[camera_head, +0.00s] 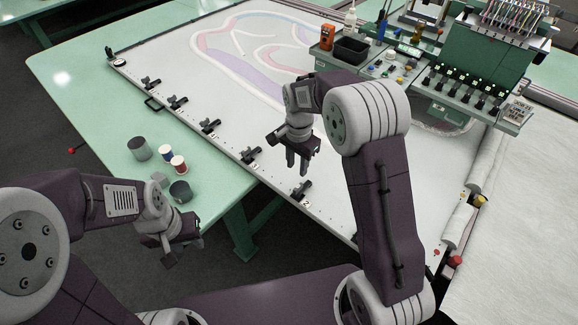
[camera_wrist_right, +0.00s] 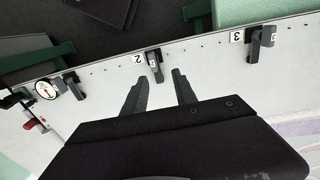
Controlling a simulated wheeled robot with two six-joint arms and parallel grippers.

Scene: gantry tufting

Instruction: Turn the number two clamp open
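The number two clamp (camera_head: 302,190) is a small black clamp on the near edge of the white frame, above a "2" label. In the right wrist view this clamp (camera_wrist_right: 154,64) sits beside its "2" tag, just beyond the fingertips. My right gripper (camera_head: 298,168) is open and empty; in its wrist view the two dark fingers (camera_wrist_right: 161,79) are spread, with the clamp beyond the gap between them. They look apart from the clamp. My left gripper (camera_head: 160,256) hangs empty at lower left, away from the frame, its fingers apparently spread.
The number three clamp (camera_head: 250,155) is left along the same edge, with more clamps beyond. A dial gauge (camera_wrist_right: 46,90) shows in the wrist view. Cups and thread spools (camera_head: 179,165) stand on the green table (camera_head: 90,95). The tufting machine (camera_head: 485,65) is at back right.

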